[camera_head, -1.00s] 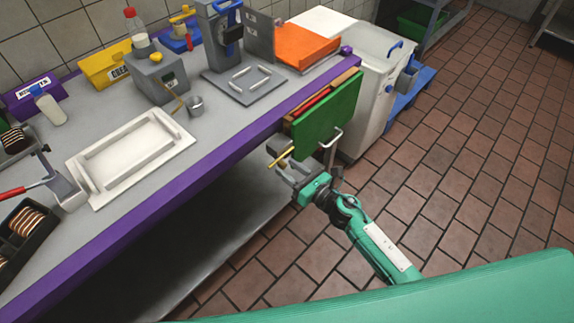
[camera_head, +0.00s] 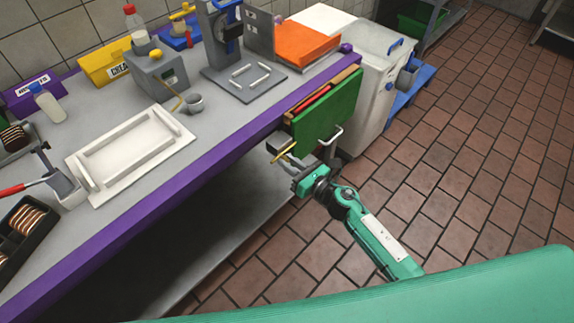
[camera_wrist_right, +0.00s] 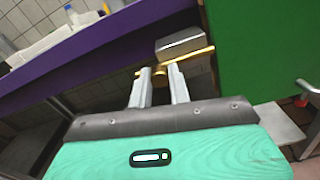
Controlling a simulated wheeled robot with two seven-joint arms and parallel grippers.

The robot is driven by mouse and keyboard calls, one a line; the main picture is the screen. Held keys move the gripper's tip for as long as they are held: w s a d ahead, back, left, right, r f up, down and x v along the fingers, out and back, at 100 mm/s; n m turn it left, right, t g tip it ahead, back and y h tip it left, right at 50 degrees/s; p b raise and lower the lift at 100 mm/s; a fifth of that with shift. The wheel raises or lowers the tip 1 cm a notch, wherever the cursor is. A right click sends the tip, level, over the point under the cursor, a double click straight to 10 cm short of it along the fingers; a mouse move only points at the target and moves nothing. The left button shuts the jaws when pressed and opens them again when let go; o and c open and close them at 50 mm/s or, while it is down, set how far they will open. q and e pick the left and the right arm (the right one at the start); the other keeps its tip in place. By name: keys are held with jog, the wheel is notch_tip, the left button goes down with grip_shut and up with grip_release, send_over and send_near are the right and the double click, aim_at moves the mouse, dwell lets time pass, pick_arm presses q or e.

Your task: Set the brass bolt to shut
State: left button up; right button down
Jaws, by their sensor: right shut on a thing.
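The brass bolt (camera_head: 285,152) is a thin brass rod at the left edge of the green panel (camera_head: 328,108), below the counter's purple edge. In the right wrist view the bolt (camera_wrist_right: 200,53) runs across a grey block (camera_wrist_right: 182,44), with a round brass knob (camera_wrist_right: 173,76) under it. My right gripper (camera_head: 285,154) is at the bolt. In the right wrist view its fingers (camera_wrist_right: 163,74) are shut on the knob, one on each side. I cannot tell how far the bolt is slid. My left gripper is not in view.
A bar handle (camera_head: 333,136) sticks out from the green panel beside my right gripper. The purple-edged counter (camera_head: 225,133) carries a white tray (camera_head: 90,190) and several tools. A white bin (camera_head: 372,85) stands beyond the panel. The tiled floor (camera_head: 440,170) is open to the right.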

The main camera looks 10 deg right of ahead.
jog(key=shift+w+d+b, duration=0.3)
jog(key=shift+w+d, duration=0.6)
jog(key=shift+d, duration=0.3)
jog(key=c, duration=1.5)
grip_release()
jog(key=shift+o, duration=1)
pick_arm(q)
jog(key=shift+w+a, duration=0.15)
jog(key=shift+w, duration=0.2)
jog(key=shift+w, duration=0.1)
